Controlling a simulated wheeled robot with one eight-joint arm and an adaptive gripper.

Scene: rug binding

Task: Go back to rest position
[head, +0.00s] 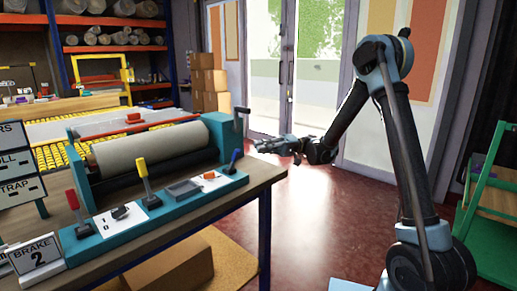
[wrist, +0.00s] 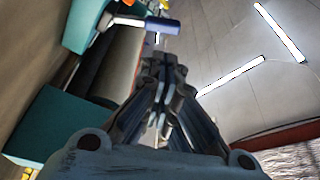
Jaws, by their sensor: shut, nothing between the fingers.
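My gripper (head: 268,146) is at the end of my raised arm, in the head view just right of the rug machine's right end and above the floor. In the wrist view my gripper (wrist: 163,68) has its fingers together with nothing between them. The teal machine (head: 150,165) with a beige roll (head: 150,147) stands on the wooden table. It has a red lever (head: 73,199), a yellow lever (head: 142,168) and a blue lever (head: 234,157). My gripper appears apart from the machine.
A green cart (head: 490,215) stands at the right edge. Stacked cardboard boxes (head: 208,82) and shelves with rolls (head: 105,38) are at the back left. A "BRAKE 2" sign (head: 35,256) is at the table's front left. Open red floor (head: 310,205) lies between table and arm.

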